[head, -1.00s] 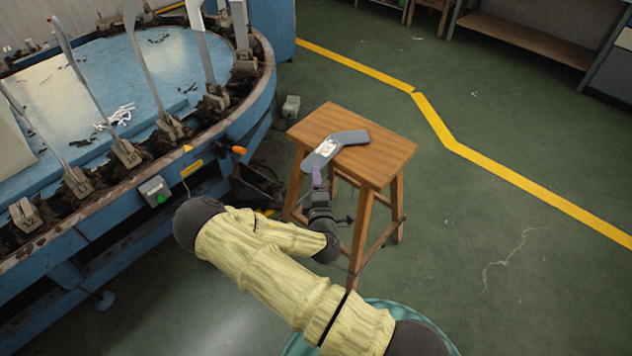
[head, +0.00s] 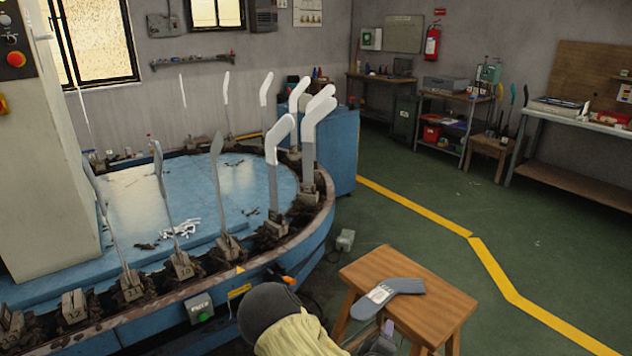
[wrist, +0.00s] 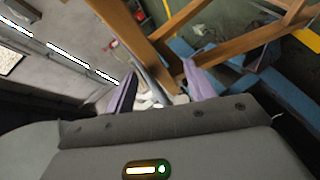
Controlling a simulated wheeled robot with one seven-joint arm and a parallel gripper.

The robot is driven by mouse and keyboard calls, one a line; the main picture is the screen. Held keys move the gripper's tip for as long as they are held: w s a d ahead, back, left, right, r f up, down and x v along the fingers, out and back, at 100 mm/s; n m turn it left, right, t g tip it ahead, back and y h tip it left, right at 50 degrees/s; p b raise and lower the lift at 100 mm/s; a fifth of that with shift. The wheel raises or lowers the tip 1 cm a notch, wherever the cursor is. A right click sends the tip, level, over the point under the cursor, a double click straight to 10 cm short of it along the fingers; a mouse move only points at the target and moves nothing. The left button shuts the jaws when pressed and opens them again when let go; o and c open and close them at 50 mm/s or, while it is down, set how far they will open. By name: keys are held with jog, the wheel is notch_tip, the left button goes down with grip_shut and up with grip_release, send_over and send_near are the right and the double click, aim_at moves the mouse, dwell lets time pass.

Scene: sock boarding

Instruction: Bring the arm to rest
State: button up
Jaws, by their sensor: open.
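My gripper (head: 387,330) shows only in part at the bottom edge of the head view, just in front of the stool. Its purple fingers also show in the wrist view (wrist: 160,88), spread apart. A grey and white shape shows between and beyond them; I cannot tell what it is. My arm in its yellow sleeve is mostly cut off below the head view. A grey sock (head: 405,287) with a whitish label lies flat on the wooden stool (head: 435,312), apart from the fingers.
The round blue machine (head: 310,240) with several upright foot-shaped boards stands to the left, close to my arm. Wooden stool legs (wrist: 135,40) cross the wrist view close by. Green floor lies open to the right, past a yellow line (head: 490,265). Benches stand at the back.

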jog(key=s+a+r+m+g+y, duration=0.1)
jog(key=s+r+m+g+y, duration=0.3)
jog(key=s+r, duration=0.5)
jog(key=s+a+r+m+g+y, duration=0.1)
jog(key=s+r+m+g, duration=0.6)
jog(key=s, duration=0.5)
notch_tip(320, 180, up, 21)
jog(key=n+p, duration=0.1)
jog(key=p, duration=1.9)
jog(key=shift+w+a, duration=0.1)
